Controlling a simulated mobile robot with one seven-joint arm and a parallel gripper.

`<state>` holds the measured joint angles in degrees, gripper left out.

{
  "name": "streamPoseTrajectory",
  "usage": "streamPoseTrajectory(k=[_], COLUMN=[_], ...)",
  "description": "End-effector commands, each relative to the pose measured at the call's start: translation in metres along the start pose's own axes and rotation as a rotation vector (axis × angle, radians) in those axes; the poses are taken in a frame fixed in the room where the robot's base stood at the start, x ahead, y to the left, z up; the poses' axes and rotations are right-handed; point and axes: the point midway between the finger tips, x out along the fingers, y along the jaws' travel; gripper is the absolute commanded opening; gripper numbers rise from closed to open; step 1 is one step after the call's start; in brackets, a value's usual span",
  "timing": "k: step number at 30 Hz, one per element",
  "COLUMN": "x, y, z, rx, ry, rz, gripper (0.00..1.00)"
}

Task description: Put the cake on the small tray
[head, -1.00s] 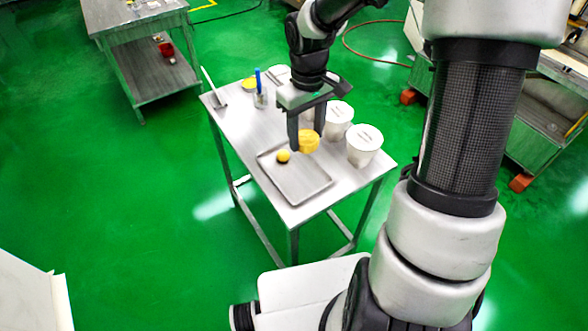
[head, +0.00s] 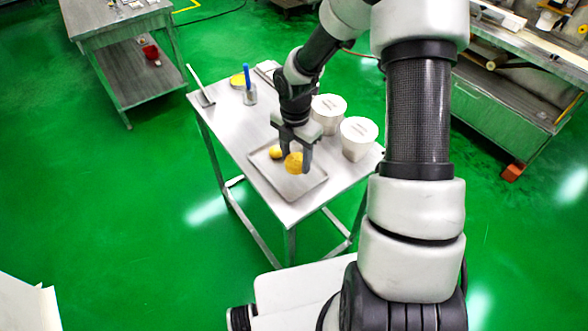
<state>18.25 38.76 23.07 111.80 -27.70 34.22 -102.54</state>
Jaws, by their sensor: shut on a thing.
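The cake is a round yellow piece (head: 293,164) in the head view. My gripper (head: 297,161) points down and is shut on the cake, with a finger on either side of it. The small tray is a shallow grey metal tray (head: 297,191) on the front part of the table. The cake is over the tray's back right part, low down. I cannot tell whether its underside touches the tray.
The metal table (head: 233,135) also holds two white lidded tubs (head: 358,140) at the right, a container with a blue-handled tool (head: 248,94), and a yellow item (head: 238,79) at the back. The front part of the tray is bare.

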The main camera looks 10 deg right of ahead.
Motion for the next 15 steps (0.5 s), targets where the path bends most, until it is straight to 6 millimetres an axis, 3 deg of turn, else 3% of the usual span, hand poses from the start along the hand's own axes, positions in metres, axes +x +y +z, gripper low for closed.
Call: streamPoseTrajectory(k=[12, 15], x=[0.047, 0.050], y=[0.000, 0.000], z=[-0.002, -0.001], rx=[0.001, 0.003], ry=[0.002, -0.001], rz=[-0.001, 0.001], gripper=[0.24, 0.24])
